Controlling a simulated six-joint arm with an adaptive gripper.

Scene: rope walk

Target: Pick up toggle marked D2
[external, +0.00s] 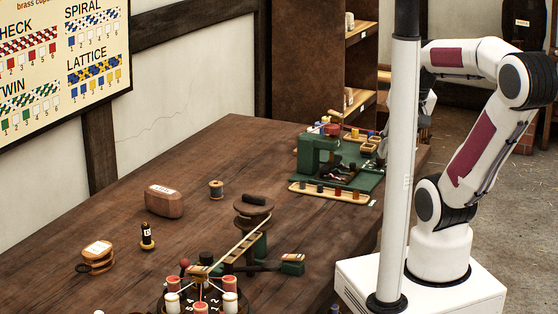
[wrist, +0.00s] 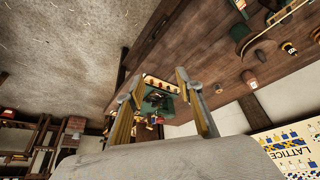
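No mark reading D2 is legible in either view, so I cannot tell which piece is that toggle. In the wrist view the fixture (wrist: 152,103) and the rack (wrist: 162,84) show small between my fingers. My gripper (wrist: 160,80) is open, with nothing visible between its fingertips. In the external view it is mostly hidden behind the pale post, near the far right end of the table.
The pale post (external: 400,170) stands in front of my arm. On the wooden table (external: 115,215) are a brown block (external: 164,201), a spool (external: 216,189), a small black-and-yellow piece (external: 147,236) and a round stand with red and white bobbins (external: 201,306). The table's left part is fairly clear.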

